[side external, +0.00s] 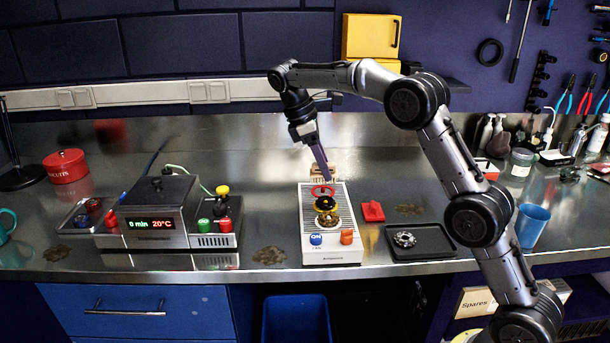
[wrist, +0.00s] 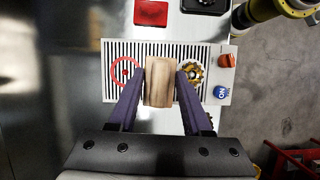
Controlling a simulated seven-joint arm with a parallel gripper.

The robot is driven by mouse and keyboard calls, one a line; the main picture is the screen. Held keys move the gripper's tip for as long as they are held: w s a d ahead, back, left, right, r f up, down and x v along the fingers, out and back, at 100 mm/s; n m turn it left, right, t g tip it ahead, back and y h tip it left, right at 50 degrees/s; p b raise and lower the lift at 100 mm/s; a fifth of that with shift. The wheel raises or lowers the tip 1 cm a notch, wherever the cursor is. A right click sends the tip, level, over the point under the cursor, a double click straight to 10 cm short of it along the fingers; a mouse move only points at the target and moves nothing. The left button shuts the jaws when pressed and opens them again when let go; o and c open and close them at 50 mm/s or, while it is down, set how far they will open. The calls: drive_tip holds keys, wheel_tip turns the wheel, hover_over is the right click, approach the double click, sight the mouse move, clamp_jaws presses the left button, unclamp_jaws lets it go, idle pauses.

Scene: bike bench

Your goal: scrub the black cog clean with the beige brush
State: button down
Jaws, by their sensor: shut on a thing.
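My gripper (side external: 324,172) is shut on the beige brush (wrist: 160,82), a wooden block between its purple fingers in the wrist view. In the side view the beige brush (side external: 316,170) is partly hidden by the fingers, at the far end of the white slatted unit (side external: 309,222). Its bristles are not visible. A dark round piece (side external: 321,203) with gold parts sits on the slats; I cannot tell if it is the black cog. A gold and dark toothed piece (wrist: 192,73) shows right of the brush in the wrist view.
The unit carries a red ring (wrist: 124,71), a blue ON button (side external: 316,239) and an orange button (side external: 346,237). To its right are a red block (side external: 372,211) and a black tray (side external: 436,246) holding a toothed ring (side external: 404,239). A heater box (side external: 153,222) stands left.

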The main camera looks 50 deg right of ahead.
drive_tip(key=shift+s+d+n, duration=0.3)
drive_tip(key=shift+f, duration=2.25)
drive_tip(key=shift+f, duration=0.55)
drive_tip(key=shift+w+a, duration=0.15)
drive_tip(key=shift+w+a, duration=0.6)
idle(0.3)
drive_tip(key=shift+s+d, duration=0.1)
drive_tip(key=shift+d, duration=0.05)
drive_tip(key=shift+s+d+f, duration=0.15)
drive_tip(key=shift+s+d, duration=1.15)
drive_tip(key=shift+s, duration=0.05)
